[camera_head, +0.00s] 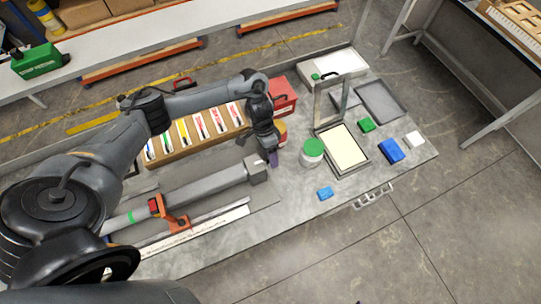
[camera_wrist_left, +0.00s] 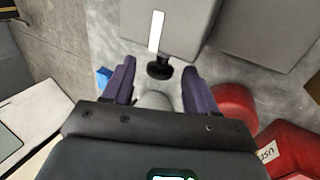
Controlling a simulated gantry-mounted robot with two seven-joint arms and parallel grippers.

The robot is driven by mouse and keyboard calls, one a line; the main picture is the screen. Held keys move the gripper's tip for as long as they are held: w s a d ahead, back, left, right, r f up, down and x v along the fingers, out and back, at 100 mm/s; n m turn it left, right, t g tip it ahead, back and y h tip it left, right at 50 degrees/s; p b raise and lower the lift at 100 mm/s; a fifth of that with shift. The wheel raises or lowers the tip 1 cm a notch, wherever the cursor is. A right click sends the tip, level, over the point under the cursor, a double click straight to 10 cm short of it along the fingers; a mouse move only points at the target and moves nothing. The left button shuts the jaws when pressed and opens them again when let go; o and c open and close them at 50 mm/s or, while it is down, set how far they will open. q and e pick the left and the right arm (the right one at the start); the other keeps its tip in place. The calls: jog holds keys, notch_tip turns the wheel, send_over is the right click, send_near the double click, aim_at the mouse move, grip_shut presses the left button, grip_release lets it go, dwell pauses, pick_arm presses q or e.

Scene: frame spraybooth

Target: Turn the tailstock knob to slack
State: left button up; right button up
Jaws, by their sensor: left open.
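The tailstock (camera_head: 257,168) is a grey block at the right end of a long grey bar on the bench. In the left wrist view the tailstock (camera_wrist_left: 178,22) has a white stripe, and a black round knob (camera_wrist_left: 159,68) sticks out of its end. My left gripper (camera_head: 272,157) has purple fingers and is beside the tailstock end. In the left wrist view the left gripper (camera_wrist_left: 159,74) is open, with the knob in line between its fingertips. I cannot tell whether a finger touches it. In the head view the gripper hides the knob. My right gripper is not in view.
A green-lidded jar (camera_head: 312,152) stands just right of the gripper. A red box (camera_head: 283,97) is behind it. Coloured markers lie in a rack (camera_head: 205,130).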

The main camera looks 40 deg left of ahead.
pick_arm(q)
jog(key=shift+d+f, duration=0.1)
jog(key=shift+f, duration=0.2)
jog(key=shift+c, duration=0.2)
